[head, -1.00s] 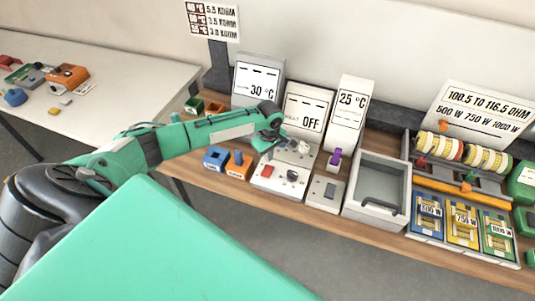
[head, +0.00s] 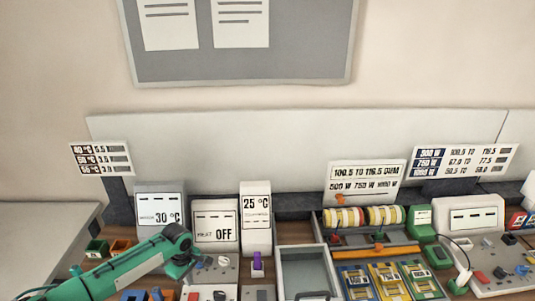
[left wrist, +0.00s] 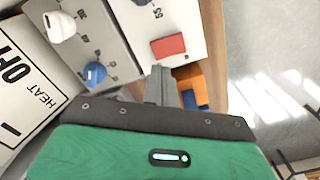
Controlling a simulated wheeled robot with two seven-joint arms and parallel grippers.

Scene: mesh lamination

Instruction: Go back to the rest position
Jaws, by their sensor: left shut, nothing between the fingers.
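My left arm (head: 110,278) is green and comes in from the lower left in the head view. Its gripper (head: 187,268) is over the left side of the grey knob panel (head: 219,272) below the "HEAT OFF" display (head: 214,222). In the left wrist view the gripper fingers (left wrist: 160,84) are together, with nothing between them. A blue knob (left wrist: 95,73), a white knob (left wrist: 60,26) and a red button (left wrist: 169,46) lie beyond them. I cannot tell whether the fingers touch the panel. My right gripper is not in view.
A grey open tray (head: 303,261) and a rack with yellow-striped rolls (head: 384,215) are to the right. Another table (head: 40,235) is at the left.

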